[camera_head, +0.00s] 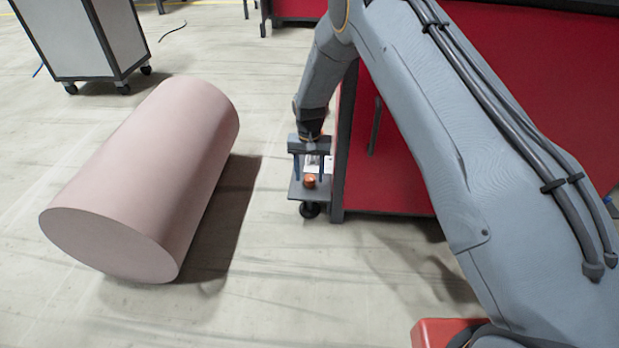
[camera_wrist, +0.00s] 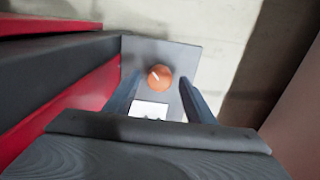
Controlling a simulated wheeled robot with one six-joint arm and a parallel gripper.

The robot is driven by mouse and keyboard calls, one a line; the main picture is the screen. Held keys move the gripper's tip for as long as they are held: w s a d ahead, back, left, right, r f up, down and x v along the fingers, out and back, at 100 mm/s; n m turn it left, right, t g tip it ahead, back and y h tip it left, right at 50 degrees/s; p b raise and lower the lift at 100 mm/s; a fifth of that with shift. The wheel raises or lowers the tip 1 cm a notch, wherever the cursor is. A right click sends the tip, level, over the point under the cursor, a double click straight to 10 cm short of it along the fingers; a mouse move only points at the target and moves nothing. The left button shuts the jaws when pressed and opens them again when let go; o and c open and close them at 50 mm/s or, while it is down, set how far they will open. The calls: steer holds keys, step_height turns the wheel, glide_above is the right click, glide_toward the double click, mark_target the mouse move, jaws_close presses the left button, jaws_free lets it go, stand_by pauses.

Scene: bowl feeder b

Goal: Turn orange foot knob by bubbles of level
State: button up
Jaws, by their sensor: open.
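The orange foot knob (camera_head: 310,181) is a small round knob on a grey plate (camera_head: 296,188) that sticks out low from the red cabinet. In the wrist view the knob (camera_wrist: 159,78) has a short white mark on top and sits between and beyond the fingers. My gripper (camera_head: 308,180) points down over the plate, and in the wrist view the open gripper (camera_wrist: 158,95) shows a finger on each side of the knob, apart from it. A white piece (camera_wrist: 148,109), likely the level, lies on the plate beside the knob; its bubbles are too small to read.
The red cabinet (camera_head: 400,170) with a dark frame stands right of the plate. A large pink cylinder (camera_head: 140,175) lies on the floor to the left. A grey wheeled cabinet (camera_head: 75,40) stands at the back left. Bare floor separates the cylinder and plate.

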steer(key=shift+f, duration=0.4)
steer(key=c, duration=1.1)
steer(key=shift+o, duration=0.2)
steer(key=shift+r+n+p, duration=0.1)
steer(key=shift+n+p, duration=0.8)
steer(key=shift+n, duration=0.2)
steer(key=o, duration=1.1)
steer(key=shift+c, duration=0.2)
